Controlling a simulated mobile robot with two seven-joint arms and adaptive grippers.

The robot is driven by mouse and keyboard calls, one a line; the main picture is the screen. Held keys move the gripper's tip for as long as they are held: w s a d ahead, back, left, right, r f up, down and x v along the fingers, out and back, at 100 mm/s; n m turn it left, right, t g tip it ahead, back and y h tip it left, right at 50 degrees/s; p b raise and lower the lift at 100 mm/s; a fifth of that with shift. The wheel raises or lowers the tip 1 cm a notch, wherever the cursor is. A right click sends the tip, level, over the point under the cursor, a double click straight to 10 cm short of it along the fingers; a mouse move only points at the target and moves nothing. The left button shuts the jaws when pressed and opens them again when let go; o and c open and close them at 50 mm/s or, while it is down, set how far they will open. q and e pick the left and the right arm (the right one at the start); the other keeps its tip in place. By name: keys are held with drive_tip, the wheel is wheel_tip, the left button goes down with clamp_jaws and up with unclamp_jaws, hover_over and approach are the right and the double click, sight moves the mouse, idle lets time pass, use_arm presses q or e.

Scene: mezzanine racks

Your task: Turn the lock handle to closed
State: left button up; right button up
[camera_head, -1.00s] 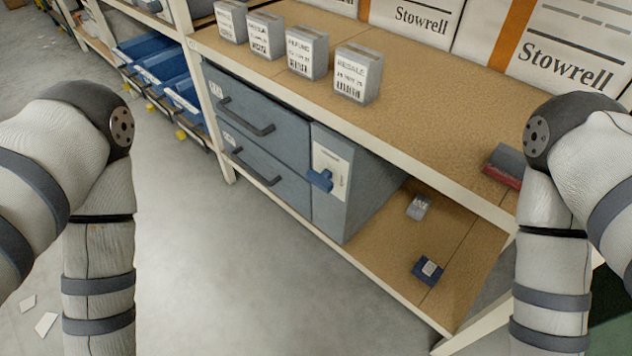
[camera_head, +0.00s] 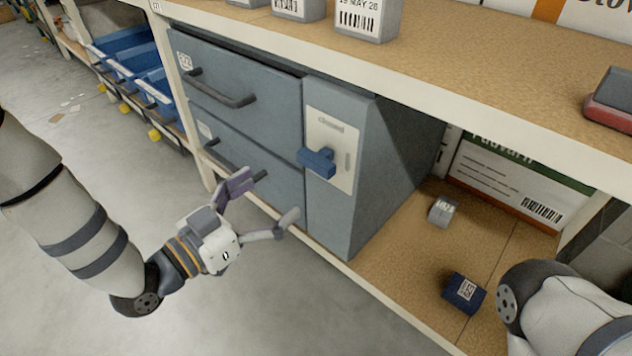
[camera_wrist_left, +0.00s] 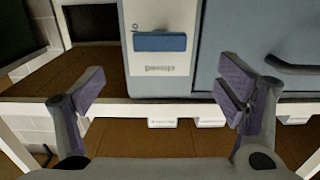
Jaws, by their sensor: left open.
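The lock handle (camera_head: 318,162) is a blue bar on a pale plate (camera_head: 328,128) on the front of a grey drawer cabinet. The plate has the word "closed" near its top, and a short mark right of the handle. In the left wrist view the handle (camera_wrist_left: 160,42) lies horizontal, and the lettering (camera_wrist_left: 160,69) looks upside down. My left gripper (camera_head: 266,200) is open and empty, in front of the lower drawer, below and left of the handle and apart from it. Its spread fingers (camera_wrist_left: 162,88) show in the left wrist view. My right gripper is out of view.
Two drawer handles (camera_head: 225,92) stick out left of the lock. The shelf board (camera_head: 420,75) overhangs the cabinet top. A small grey box (camera_head: 442,209) and a dark blue box (camera_head: 463,292) lie on the lower shelf to the right. The floor in front is clear.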

sight(311, 161)
use_arm(q)
drive_tip(key=b+x, duration=0.1)
drive_tip(key=x, duration=0.7)
drive_tip(key=r+b+x, duration=0.1)
drive_tip(key=x, duration=0.3)
drive_tip(key=shift+r+b, duration=0.1)
drive_tip(key=shift+b, duration=0.25)
drive_tip(key=c, duration=1.2)
